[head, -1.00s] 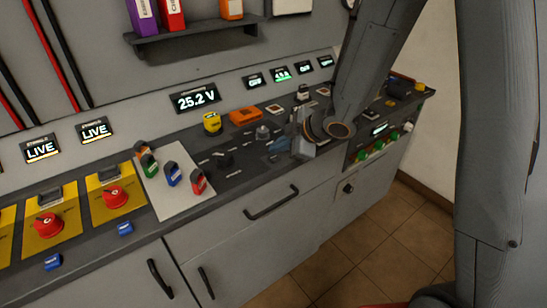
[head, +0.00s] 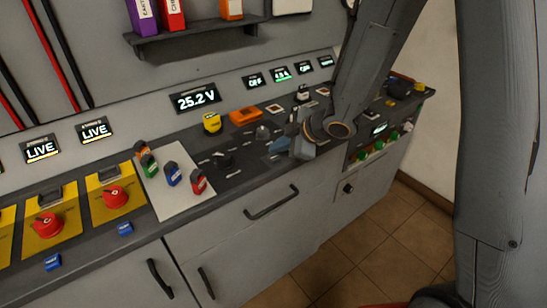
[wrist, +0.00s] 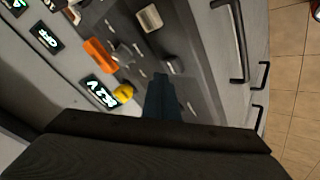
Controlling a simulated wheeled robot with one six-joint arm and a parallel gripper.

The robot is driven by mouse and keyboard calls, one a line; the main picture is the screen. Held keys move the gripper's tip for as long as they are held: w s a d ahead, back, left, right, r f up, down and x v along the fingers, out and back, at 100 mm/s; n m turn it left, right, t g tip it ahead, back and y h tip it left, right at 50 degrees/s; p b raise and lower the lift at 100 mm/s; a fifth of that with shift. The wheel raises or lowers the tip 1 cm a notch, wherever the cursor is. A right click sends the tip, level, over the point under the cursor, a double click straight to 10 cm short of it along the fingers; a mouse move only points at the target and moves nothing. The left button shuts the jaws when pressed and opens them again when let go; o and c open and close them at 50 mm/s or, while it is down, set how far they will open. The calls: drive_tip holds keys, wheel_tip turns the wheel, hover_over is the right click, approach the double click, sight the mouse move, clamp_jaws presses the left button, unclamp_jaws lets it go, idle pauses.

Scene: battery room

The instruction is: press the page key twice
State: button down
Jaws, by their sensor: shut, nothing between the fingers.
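My gripper (head: 282,145) is shut and empty, low over the dark counter in the head view. In the wrist view its dark fingers (wrist: 161,77) sit together and point down at the counter, beside a grey block-like control (wrist: 172,62). I cannot read a page label on any key. A row of green buttons (head: 378,145) and a pale button (head: 408,126) sit on the front panel at the right, below a small lit display (head: 380,129). Pale square keys, one of them here (head: 275,107), lie on the counter behind my gripper. My arm hides part of the counter.
An orange block (head: 246,116) and a yellow knob (head: 212,123) stand behind my gripper. Colored plugs (head: 172,174) and red rotary switches (head: 115,197) are to the left. A drawer handle (head: 270,202) juts out below. The floor in front is clear.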

sight(278, 159)
drive_tip(key=shift+f, duration=0.1)
drive_tip(key=shift+f, duration=0.35)
drive_tip(key=shift+f+b, duration=0.4)
drive_tip(key=shift+b, duration=0.1)
idle(0.7)
drive_tip(key=shift+r, duration=0.15)
drive_tip(key=shift+r+p, duration=0.7)
drive_tip(key=shift+p, duration=0.3)
drive_tip(key=shift+r, duration=0.1)
wheel_tip(278, 159, up, 5)
drive_tip(key=p, duration=0.5)
idle(2.4)
